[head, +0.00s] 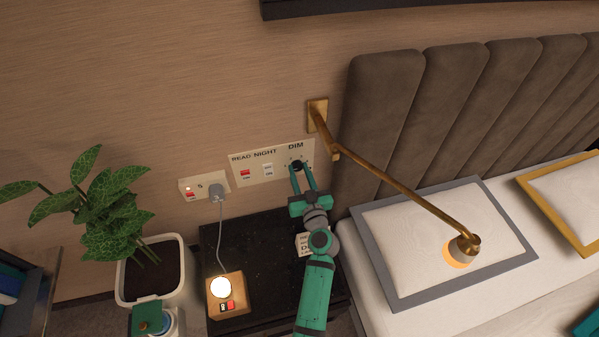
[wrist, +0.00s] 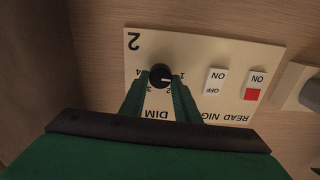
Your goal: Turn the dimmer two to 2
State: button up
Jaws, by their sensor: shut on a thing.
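The dimmer knob (head: 297,164) is a round black dial under the word DIM on the cream wall panel (head: 277,173). In the wrist view, which shows the panel upside down, the knob (wrist: 161,76) has a white pointer mark aimed right, toward the 1. Small numbers stand around it, with 4 on the left side. A large 2 (wrist: 133,41) is printed at the panel's corner. My gripper (head: 302,170) is shut on the knob, with one green finger on each side of it; its fingers also show in the wrist view (wrist: 160,88).
READ (head: 245,175) and NIGHT (head: 268,171) switches sit left of the knob. A socket with a grey plug (head: 216,192) is further left. A brass lamp arm (head: 400,188) reaches over the bed at right. A black nightstand (head: 262,240) holds a small lit lamp (head: 222,288).

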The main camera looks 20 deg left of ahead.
jog(key=m, duration=0.5)
jog(key=shift+m, duration=0.3)
jog(key=m, duration=0.5)
jog(key=shift+d+f, duration=0.15)
jog(key=shift+m, duration=0.4)
jog(key=o, duration=1)
jog(key=v, duration=1)
jog(key=shift+s+d, duration=0.25)
jog(key=shift+s, duration=0.05)
